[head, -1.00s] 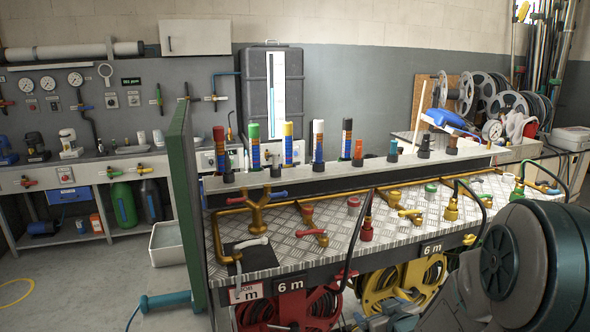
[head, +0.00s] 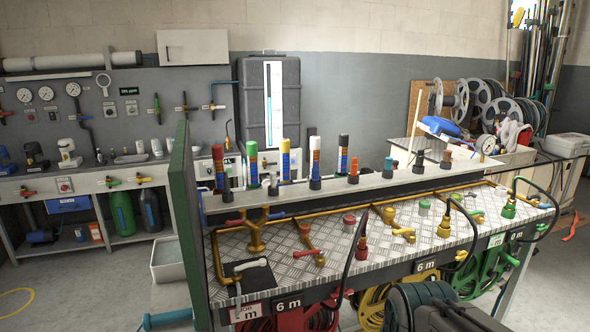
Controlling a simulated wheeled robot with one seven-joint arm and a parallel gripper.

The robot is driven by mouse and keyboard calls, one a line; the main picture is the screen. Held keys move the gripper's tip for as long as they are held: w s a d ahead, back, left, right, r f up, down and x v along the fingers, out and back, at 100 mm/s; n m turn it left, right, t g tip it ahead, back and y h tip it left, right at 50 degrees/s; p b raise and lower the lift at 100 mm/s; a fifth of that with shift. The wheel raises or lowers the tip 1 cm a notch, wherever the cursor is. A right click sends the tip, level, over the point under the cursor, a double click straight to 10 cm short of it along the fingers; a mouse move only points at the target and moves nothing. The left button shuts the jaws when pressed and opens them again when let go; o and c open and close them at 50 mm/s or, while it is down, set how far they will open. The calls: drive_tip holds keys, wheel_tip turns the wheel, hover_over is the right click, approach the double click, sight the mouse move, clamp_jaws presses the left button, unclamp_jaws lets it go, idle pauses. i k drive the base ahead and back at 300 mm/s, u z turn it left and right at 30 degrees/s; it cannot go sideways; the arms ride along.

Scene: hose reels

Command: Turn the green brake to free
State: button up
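The green hose reel (head: 482,272) hangs under the right part of the bench, partly hidden by the bench edge and my arm. A green hose fitting (head: 509,207) stands on the bench top above it, with a black hose. A round green-topped knob (head: 424,206) sits further left on the plate. I cannot tell for sure which part is the green brake or how it is set. Part of my arm shows at the bottom right, in front of the reels. My gripper is not in view.
The chequered metal bench top (head: 330,245) carries brass pipes, a red fitting (head: 362,247) and a yellow fitting (head: 444,226). Red (head: 300,320) and yellow (head: 372,306) reels hang below. A green panel (head: 186,215) stands at the left end.

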sight(541, 227)
drive_tip(key=z, duration=1.75)
drive_tip(key=i, duration=2.25)
drive_tip(key=u, duration=0.55)
